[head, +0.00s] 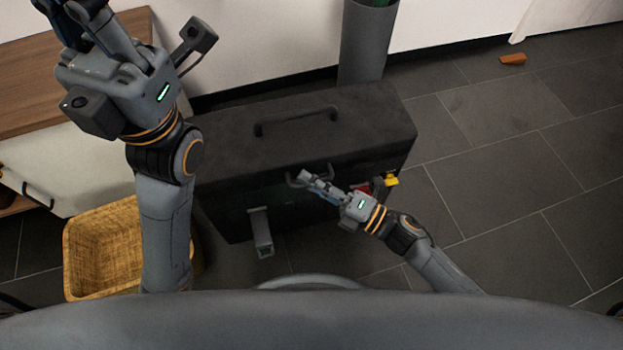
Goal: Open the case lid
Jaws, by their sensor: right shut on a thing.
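The dark case (237,212) stands on the tiled floor in the middle of the head view. Its lid (350,118) is down and carries a bar handle (296,118) on top. My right gripper (308,178) is shut on a small front handle (292,182) at the upper front of the case. The fingers partly hide that handle. My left gripper (72,12) is raised high at the upper left, away from the case. Its fingertips run out of the top of the picture, so its opening cannot be made out.
A wicker basket (100,245) stands at the left of the case. A wooden-topped cabinet (30,85) is at the left, and a grey bin (362,45) stands behind the case. A small orange-brown block (513,59) lies on the floor at the back right. The right floor is mostly clear.

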